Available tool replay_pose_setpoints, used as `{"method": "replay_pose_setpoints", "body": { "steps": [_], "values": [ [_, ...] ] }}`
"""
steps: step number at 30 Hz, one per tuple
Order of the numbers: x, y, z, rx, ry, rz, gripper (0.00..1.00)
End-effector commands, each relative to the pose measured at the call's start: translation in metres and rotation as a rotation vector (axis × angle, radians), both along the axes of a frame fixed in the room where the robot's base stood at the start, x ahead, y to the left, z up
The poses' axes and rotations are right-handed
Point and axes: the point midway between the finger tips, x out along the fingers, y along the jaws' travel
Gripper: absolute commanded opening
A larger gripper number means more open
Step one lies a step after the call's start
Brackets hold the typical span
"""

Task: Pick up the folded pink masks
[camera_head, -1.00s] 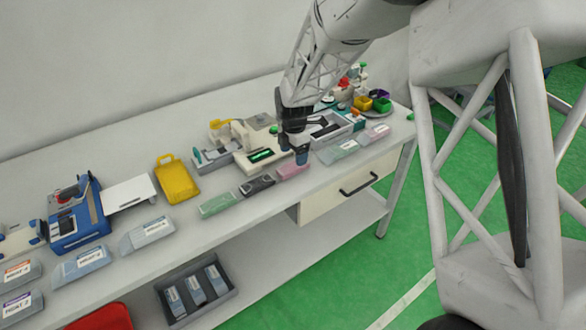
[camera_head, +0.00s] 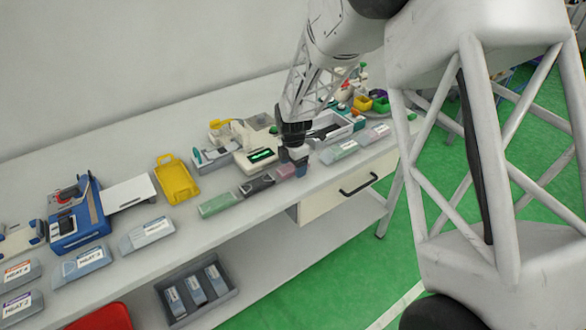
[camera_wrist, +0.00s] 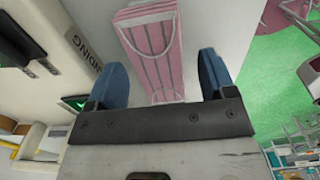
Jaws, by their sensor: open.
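The folded pink masks (camera_wrist: 152,50) lie as a flat pleated stack with a pale ear loop. In the wrist view they are between and beyond the two blue fingers of my gripper (camera_wrist: 168,80), with clear space on both sides. In the head view the pink stack (camera_head: 284,172) sits near the table's front edge, partly hidden by my gripper (camera_head: 301,165). My gripper is open, directly over the stack's right part. The wrist view shows no contact with the masks.
A black stack (camera_head: 257,185) and a green stack (camera_head: 219,204) lie in a row left of the pink one. A device with a green display (camera_head: 262,156) stands just behind. Labelled grey boxes (camera_head: 340,152) are to the right. A yellow tray (camera_head: 177,180) is further left.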

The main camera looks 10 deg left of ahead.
Motion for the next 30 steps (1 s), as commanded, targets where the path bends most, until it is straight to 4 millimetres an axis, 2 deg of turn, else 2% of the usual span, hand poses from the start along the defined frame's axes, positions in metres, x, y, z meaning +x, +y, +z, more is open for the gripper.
{"method": "replay_pose_setpoints", "body": {
  "steps": [8, 11, 19, 30],
  "values": [
    [0.0000, 0.0000, 0.0002, 0.000, 0.000, 0.000, 0.77],
    [0.0000, 0.0000, 0.0002, 0.000, 0.000, 0.000, 0.64],
    [0.0000, 0.0000, 0.0002, 0.000, 0.000, 0.000, 0.24],
    [0.0002, 0.0001, 0.0032, 0.001, -0.001, 0.000, 0.23]
  ]
}}
